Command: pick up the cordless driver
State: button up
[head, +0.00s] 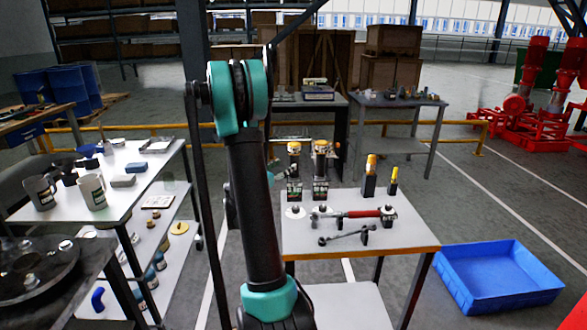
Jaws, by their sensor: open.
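Two upright tools with yellow tops and dark, labelled bases stand at the back left of the near table. The left one (294,172) and the right one (320,172) look alike, and either could be the cordless driver; I cannot tell which. My arm rises in front of the table's left side and bends at a teal joint near the top. A small teal piece shows beside the left tool, probably part of my wrist. My gripper cannot be made out; the arm link hides that area. I see no tool lifted off the table.
The near table (419,246) also bears a red-handled tool (360,213), a metal wrench (345,236) and two yellow-topped holders (370,178). A blue bin (497,278) lies on the floor at right. A white shelf table (135,190) with mugs stands at left.

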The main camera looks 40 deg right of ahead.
aim_at(291, 161)
jog(key=shift+x, duration=3.85)
jog(key=shift+c, duration=0.6)
grip_shut()
jog(key=shift+r, duration=0.1)
